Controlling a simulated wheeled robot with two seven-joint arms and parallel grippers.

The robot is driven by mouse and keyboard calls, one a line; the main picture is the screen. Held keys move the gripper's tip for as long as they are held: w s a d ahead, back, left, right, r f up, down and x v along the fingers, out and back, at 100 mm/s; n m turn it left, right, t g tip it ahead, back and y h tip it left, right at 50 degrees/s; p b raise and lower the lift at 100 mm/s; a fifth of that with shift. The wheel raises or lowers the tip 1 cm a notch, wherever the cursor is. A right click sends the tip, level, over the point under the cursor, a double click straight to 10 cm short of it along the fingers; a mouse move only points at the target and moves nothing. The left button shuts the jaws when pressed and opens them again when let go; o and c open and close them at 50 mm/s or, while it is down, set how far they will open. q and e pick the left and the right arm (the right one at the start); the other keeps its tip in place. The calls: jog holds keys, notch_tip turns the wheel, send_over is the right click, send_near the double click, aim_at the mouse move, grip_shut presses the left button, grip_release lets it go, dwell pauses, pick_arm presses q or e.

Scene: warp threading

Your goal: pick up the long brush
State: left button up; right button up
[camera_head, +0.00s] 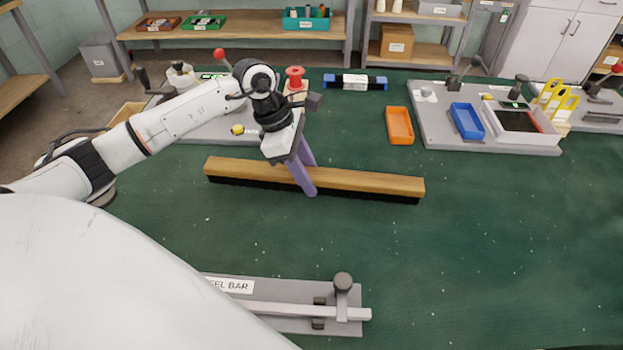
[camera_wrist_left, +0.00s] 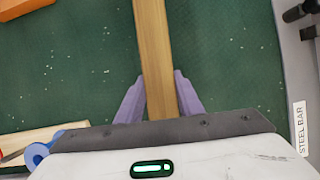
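The long brush (camera_head: 372,183) has a wooden back and dark bristles. It lies across the green table in the head view, bristles down. Its wooden back also runs up the middle of the left wrist view (camera_wrist_left: 153,45). My left gripper (camera_head: 306,178) is at the brush's middle, with its purple fingers lowered on either side of the wooden back. In the left wrist view the fingers (camera_wrist_left: 160,92) straddle the wood, with a thin gap seeming to show at the right finger. The brush looks to rest on the table. My right gripper is not in view.
A steel bar fixture (camera_head: 285,305) lies in front of the brush. An orange tray (camera_head: 399,125) stands behind its right half. A grey board (camera_head: 435,130) with a blue bin (camera_head: 466,121) is at the back right. A red spool (camera_head: 295,78) stands behind my gripper. The right front table is clear.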

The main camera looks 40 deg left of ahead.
aim_at(309, 172)
pick_arm(q)
jog(key=shift+r, duration=0.1)
jog(key=c, duration=0.6)
jog(key=shift+o, duration=0.2)
notch_tip(309, 172, up, 10)
jog(key=shift+b, duration=0.3)
